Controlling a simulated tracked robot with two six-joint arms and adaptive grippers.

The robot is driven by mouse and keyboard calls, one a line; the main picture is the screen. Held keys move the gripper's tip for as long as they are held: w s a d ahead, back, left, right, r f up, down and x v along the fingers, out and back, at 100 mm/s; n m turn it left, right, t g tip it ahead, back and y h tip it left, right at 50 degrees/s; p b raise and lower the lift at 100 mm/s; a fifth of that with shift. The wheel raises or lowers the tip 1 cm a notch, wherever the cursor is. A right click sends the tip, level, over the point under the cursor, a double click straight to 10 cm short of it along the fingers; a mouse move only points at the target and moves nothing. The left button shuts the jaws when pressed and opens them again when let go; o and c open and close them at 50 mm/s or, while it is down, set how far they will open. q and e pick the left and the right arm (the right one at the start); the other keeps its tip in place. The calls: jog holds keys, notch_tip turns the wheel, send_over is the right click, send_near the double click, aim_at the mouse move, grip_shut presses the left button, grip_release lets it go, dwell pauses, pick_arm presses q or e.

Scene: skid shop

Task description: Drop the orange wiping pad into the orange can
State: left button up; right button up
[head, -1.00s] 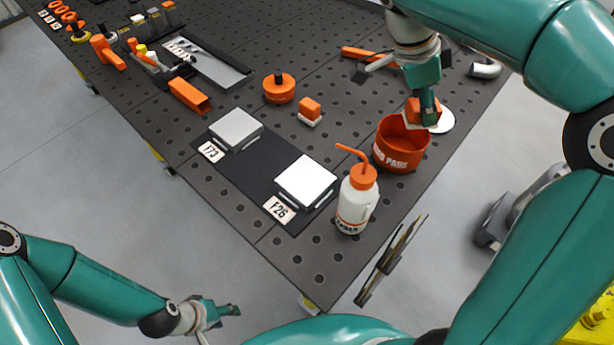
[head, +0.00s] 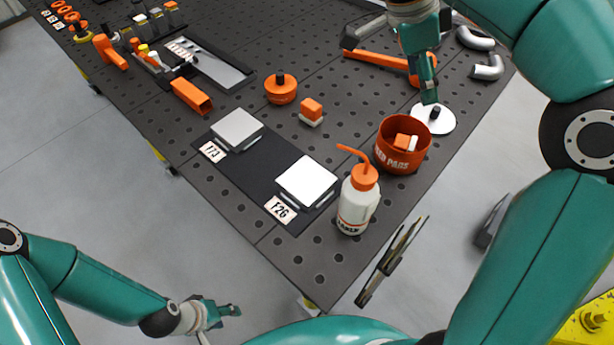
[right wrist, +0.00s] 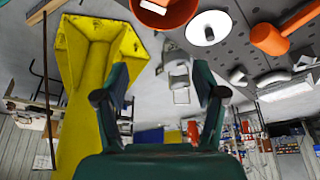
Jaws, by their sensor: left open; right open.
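The orange can (head: 385,158) stands upright on the table near its right edge and is open at the top. An orange wiping pad (head: 402,141) with a white part lies inside it, below the rim. The can's orange rim (right wrist: 182,18) also shows at the top of the right wrist view, with a white piece in it. My right gripper (head: 430,92) is open and empty, above and behind the can, apart from it. Its spread fingers also show in the right wrist view (right wrist: 158,90). My left gripper (head: 226,312) is open and empty, off the table's front edge.
Another orange-and-white block (head: 311,112) sits left of the can. A white squeeze bottle (head: 357,205) with an orange spout stands in front of the can. A white disc (head: 446,120) lies behind it, and an orange-handled mallet (head: 375,60) lies farther back.

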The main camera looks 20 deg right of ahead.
jog(key=shift+v, duration=2.6)
